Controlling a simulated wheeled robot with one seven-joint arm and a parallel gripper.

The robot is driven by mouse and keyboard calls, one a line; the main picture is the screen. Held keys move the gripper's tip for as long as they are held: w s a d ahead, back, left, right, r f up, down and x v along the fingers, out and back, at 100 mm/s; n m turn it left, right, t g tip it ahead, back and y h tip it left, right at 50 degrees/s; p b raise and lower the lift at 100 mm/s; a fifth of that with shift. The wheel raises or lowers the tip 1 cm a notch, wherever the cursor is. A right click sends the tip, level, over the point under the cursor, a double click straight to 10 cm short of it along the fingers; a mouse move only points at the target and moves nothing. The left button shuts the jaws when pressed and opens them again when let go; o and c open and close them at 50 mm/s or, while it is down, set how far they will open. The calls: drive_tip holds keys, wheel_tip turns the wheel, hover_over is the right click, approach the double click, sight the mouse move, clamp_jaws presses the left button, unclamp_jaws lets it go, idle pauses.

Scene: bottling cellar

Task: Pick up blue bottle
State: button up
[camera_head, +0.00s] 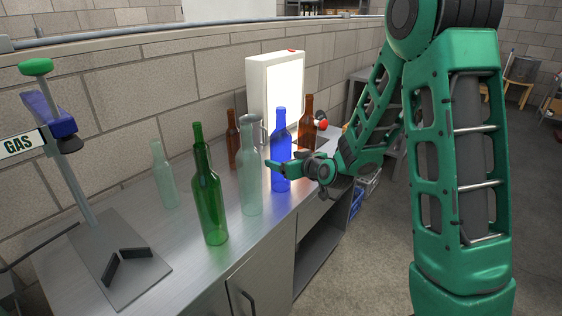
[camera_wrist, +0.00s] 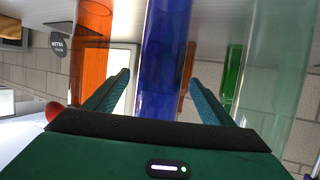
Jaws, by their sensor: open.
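The blue bottle (camera_head: 281,128) stands upright on the metal counter, behind my gripper (camera_head: 284,172) in the head view. The gripper's finger crosses the bottle's lower body there. In the wrist view the blue bottle (camera_wrist: 166,50) fills the space between the two open fingers of my gripper (camera_wrist: 160,78). The fingers are apart, with a gap showing on each side of the bottle. How deep the bottle sits between them I cannot tell exactly. Its lower part is partly hidden by the gripper.
A clear bottle (camera_head: 250,185) stands close left of the blue one. A lit panel (camera_head: 285,88) stands behind; a gas stand (camera_head: 75,180) is at left.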

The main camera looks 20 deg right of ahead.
sight(284, 132)
drive_tip(key=shift+x, duration=1.8)
drive_tip(key=c, duration=1.5)
drive_tip(key=shift+r, duration=4.95)
